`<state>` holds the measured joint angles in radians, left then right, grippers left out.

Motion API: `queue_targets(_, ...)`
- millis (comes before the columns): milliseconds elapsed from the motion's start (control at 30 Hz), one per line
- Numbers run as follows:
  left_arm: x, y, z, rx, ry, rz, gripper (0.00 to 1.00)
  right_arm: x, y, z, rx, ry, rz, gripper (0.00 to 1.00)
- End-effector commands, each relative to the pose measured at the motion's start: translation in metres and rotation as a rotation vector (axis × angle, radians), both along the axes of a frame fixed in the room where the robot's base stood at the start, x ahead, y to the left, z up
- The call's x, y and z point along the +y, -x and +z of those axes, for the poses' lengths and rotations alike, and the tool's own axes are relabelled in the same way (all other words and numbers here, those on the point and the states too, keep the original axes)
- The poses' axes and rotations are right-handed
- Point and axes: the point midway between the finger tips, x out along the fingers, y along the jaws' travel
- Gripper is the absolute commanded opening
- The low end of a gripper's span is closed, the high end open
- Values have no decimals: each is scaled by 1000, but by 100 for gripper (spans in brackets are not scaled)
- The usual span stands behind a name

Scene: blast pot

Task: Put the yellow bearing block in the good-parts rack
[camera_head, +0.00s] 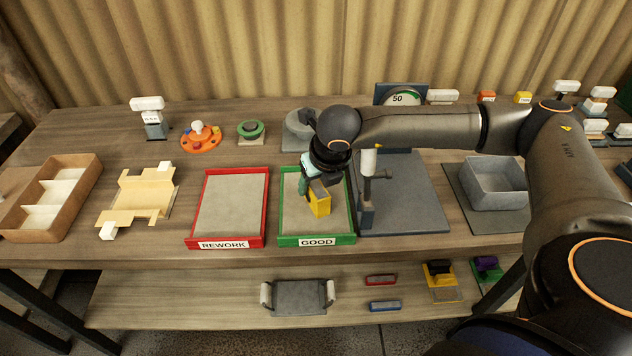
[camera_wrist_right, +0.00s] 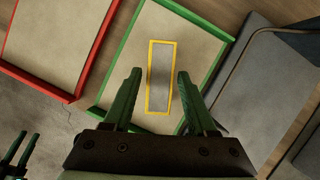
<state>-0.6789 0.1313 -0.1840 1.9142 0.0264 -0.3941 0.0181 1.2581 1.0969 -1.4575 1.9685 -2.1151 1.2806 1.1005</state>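In the right wrist view, the block's grey top with a yellow edge (camera_wrist_right: 161,78) lies between the two green fingers (camera_wrist_right: 159,74). The fingers are spread, with a narrow gap on each side of the block. The block's underside contact is hidden.
The red-rimmed REWORK tray (camera_head: 228,205) stands left of the green one. A dark post on a grey plate (camera_head: 410,200) stands close on the right, beside my right forearm. A grey bin (camera_head: 495,183) is farther right. A divided box (camera_head: 55,200) is at far left.

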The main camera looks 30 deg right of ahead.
Motion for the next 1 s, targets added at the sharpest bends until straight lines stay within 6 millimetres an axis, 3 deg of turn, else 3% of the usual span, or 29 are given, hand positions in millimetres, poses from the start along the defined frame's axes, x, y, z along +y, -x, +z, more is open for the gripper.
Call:
queue_targets(100,0,0,0,0,0,0,50,0,0,0,0,0,0,70)
queue_targets(467,0,0,0,0,0,0,50,0,2,8,-2,0,-1,70)
queue_targets(1000,0,0,-10,0,0,0,50,7,40,101,-2,0,1,70)
